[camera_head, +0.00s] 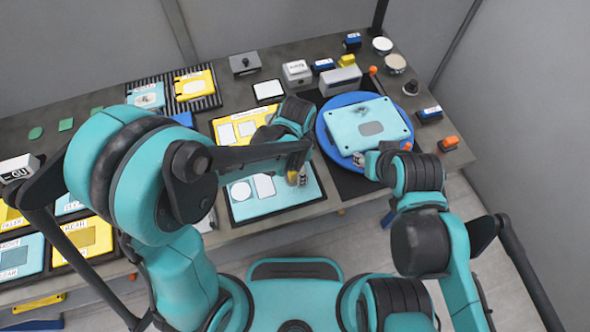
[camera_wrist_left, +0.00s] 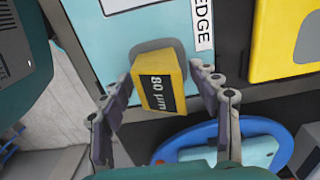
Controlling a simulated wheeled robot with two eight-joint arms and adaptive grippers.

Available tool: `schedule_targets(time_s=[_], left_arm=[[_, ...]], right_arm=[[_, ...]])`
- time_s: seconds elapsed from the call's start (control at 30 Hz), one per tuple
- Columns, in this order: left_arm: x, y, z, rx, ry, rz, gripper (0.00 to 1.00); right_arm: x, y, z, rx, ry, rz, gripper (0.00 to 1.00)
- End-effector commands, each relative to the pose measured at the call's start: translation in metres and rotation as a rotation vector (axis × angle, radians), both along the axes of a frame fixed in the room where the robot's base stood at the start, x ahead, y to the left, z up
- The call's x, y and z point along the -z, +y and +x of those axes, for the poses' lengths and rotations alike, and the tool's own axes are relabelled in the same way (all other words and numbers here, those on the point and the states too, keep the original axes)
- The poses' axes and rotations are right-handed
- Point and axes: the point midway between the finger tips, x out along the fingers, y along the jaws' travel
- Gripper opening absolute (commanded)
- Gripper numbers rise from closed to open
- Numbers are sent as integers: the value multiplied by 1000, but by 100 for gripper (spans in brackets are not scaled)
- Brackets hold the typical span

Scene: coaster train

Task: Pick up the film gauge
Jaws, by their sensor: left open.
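The film gauge, a yellow block with a black "80 µm" label (camera_wrist_left: 158,86), sits in a grey recess of a light blue board (camera_wrist_left: 105,45) in the left wrist view. In the head view, only a small yellow part of it (camera_head: 292,177) shows beneath my left gripper. My left gripper (camera_wrist_left: 162,78) is open, with one finger on each side of the gauge; contact is not clear. My right gripper (camera_head: 368,160) is at the lower edge of the blue round turntable, and its jaws are too small to read.
The blue turntable (camera_head: 322,128) carries a light blue plate (camera_head: 370,128). A yellow board (camera_head: 222,132) lies behind the light blue board. Several small blocks and discs stand along the table's back and right.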

Motion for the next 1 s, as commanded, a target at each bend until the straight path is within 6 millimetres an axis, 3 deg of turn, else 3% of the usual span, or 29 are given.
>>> schedule_targets(time_s=[0.23, 0.27, 0.47, 0.57, 1.0], left_arm=[[2, 0, 0, 0, 0, 0, 62], [2, 0, 0, 0, 0, 0, 57], [2, 0, 0, -1, 0, 0, 4], [2, 0, 0, -1, 0, 0, 0], [-10, -2, 2, -2, 0, 0, 0]], right_arm=[[0, 0, 0, 0, 0, 0, 40], [0, 0, 0, 0, 0, 0, 40], [0, 0, 0, 0, 0, 0, 40], [0, 0, 0, 0, 0, 0, 40], [-9, 0, 0, 0, 0, 0, 40]])
